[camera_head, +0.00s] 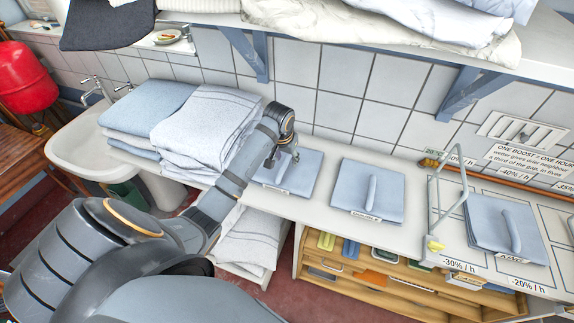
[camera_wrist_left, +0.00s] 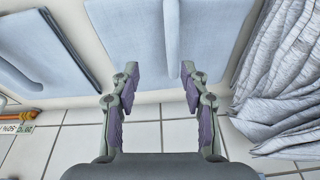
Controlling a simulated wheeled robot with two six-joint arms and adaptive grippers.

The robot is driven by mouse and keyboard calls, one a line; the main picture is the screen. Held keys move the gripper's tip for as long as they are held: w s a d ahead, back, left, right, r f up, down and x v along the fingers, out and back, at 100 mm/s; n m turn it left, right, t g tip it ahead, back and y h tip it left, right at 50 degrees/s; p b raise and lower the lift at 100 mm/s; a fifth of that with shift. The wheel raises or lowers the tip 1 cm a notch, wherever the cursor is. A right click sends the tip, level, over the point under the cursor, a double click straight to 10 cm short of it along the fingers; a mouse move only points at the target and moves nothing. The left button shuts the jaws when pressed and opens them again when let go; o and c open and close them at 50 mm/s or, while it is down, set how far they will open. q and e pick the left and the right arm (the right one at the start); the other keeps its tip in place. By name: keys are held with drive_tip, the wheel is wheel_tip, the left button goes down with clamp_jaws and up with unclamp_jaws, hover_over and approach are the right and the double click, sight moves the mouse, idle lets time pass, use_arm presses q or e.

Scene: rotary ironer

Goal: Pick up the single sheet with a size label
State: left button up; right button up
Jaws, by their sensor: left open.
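Three flat light-blue folded sheets lie in a row on the white counter: a left one (camera_head: 306,172), a middle one (camera_head: 392,190) and a right one (camera_head: 483,225). Each has a small label at its front edge; the right label appears to read KING, while the other two are too small to read surely. My left gripper (camera_head: 289,153) is over the left sheet. In the left wrist view the left gripper (camera_wrist_left: 160,85) is open, its fingers apart near the raised strip (camera_wrist_left: 172,40) on that sheet (camera_wrist_left: 130,40). Nothing is between the fingertips. My right gripper is not in view.
Stacks of folded linen (camera_head: 205,125) stand left of the sheets, close to my left arm. A tiled wall (camera_head: 345,105) and shelf brackets (camera_head: 470,95) are behind and above. A thin metal frame (camera_head: 433,195) stands between the middle and right sheets.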

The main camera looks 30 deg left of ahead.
use_arm(q)
drive_tip(key=w+a+r+n, duration=0.1)
drive_tip(key=w+a+r, duration=0.2)
drive_tip(key=p, duration=0.1)
hover_over(287, 159)
drive_tip(key=s, duration=0.1)
drive_tip(key=f, duration=0.5)
drive_tip(key=shift+s+d+f, duration=0.1)
drive_tip(key=shift+d+f, duration=0.1)
drive_tip(key=shift+d, duration=0.2)
drive_tip(key=shift+f, duration=0.15)
drive_tip(key=x, duration=0.1)
drive_tip(key=p+x, duration=0.1)
drive_tip(key=x, duration=0.1)
drive_tip(key=p+x, duration=0.1)
drive_tip(key=shift+a+f, duration=0.2)
drive_tip(key=shift+a, duration=0.1)
drive_tip(key=shift+f, duration=0.2)
drive_tip(key=shift+c, duration=0.4)
drive_tip(key=shift+f, duration=0.1)
clamp_jaws()
